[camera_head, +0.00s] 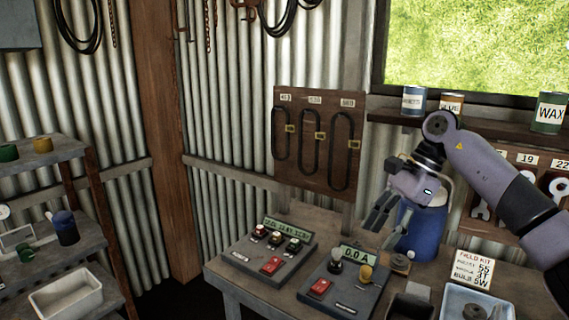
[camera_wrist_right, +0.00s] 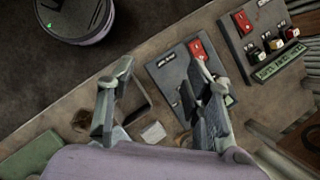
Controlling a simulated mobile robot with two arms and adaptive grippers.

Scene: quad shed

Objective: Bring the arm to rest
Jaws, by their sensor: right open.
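My right arm comes in from the right in the head view, and its gripper (camera_head: 384,228) hangs over the workbench (camera_head: 232,288), fingers pointing down. The fingers are apart with nothing between them. In the wrist view the two fingers of the right gripper (camera_wrist_right: 160,72) stand apart above the bench, with the meter box (camera_wrist_right: 172,86) below and partly hidden by one finger. In the head view the meter box (camera_head: 336,300) with a "0.0 A" display sits in front of the gripper. My left gripper does not show.
A second switch box (camera_head: 262,277) stands left of the meter box. A blue container (camera_head: 427,232) is close behind the gripper. A sign card (camera_head: 472,269) and a tray (camera_head: 451,300) are at right. Cans, including the WAX can (camera_head: 549,113), line the sill. A shelf (camera_head: 40,190) stands at left.

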